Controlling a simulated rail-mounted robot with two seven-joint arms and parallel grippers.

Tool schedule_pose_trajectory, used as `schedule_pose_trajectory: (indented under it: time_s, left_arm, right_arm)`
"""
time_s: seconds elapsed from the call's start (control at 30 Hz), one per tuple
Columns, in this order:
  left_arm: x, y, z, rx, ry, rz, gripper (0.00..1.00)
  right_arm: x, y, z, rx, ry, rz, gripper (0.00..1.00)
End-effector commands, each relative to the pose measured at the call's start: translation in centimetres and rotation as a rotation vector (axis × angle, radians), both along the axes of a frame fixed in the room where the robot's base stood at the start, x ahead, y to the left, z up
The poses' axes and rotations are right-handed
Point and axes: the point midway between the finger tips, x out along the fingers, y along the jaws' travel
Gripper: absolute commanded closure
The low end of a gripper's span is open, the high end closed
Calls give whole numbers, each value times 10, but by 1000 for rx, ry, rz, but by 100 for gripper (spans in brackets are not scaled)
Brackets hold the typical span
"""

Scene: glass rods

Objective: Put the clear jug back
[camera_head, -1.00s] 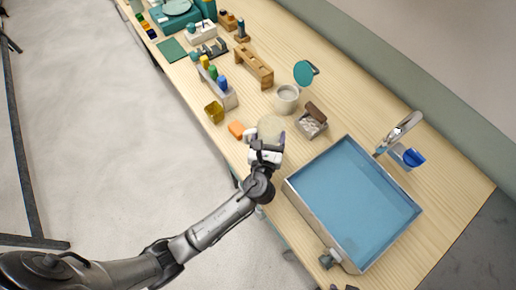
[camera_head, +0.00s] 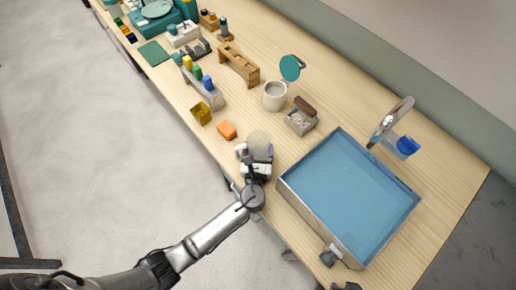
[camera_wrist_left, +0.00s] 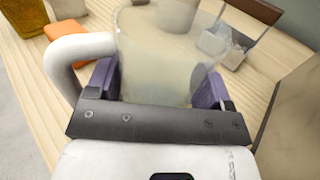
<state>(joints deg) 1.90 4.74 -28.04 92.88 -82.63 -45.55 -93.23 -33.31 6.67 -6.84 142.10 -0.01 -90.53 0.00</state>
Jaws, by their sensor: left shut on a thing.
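The clear jug (camera_head: 259,141) is a see-through, slightly yellowish vessel near the front edge of the bench, left of the blue basin. My left gripper (camera_head: 256,160) is shut on it. In the left wrist view the jug (camera_wrist_left: 165,55) stands between the two purple finger pads, with its pale thick handle (camera_wrist_left: 62,62) on the left side. The jug looks roughly upright; its base is hidden by the gripper, so I cannot tell whether it touches the bench. My right gripper is not clearly in view.
A blue basin (camera_head: 348,135) lies close on the right. An orange block (camera_head: 227,130), a yellow cup (camera_head: 201,113), a white pot (camera_head: 274,96) and a small box with a brown piece (camera_head: 301,119) stand nearby. A rack of coloured bottles (camera_head: 213,99) is farther left.

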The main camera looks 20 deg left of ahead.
Motion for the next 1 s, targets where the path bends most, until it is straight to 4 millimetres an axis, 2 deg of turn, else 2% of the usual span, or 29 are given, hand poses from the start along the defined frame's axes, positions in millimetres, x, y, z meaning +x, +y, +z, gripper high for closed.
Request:
schedule_pose_trajectory:
  time_s: [0.27, 0.3, 0.57, 0.87, 1.0]
  left_arm:
    - [0, 0, -3, 0, -1, 0, 55]
    - [0, 0, -4, 0, 0, 0, 25]
    - [0, 0, -3, 0, 1, 0, 0]
    - [0, 0, 2, 0, 0, 1, 0]
    - [-16, -5, 1, 0, 4, 0, 0]
  right_arm:
    - [1, 1, -2, 3, -2, -1, 57]
    - [1, 1, -2, 3, -2, 0, 57]
    - [1, 0, -2, 0, -1, 1, 57]
    - [0, -2, 2, -8, -1, 7, 57]
    - [1, -2, 6, -8, -2, 7, 57]
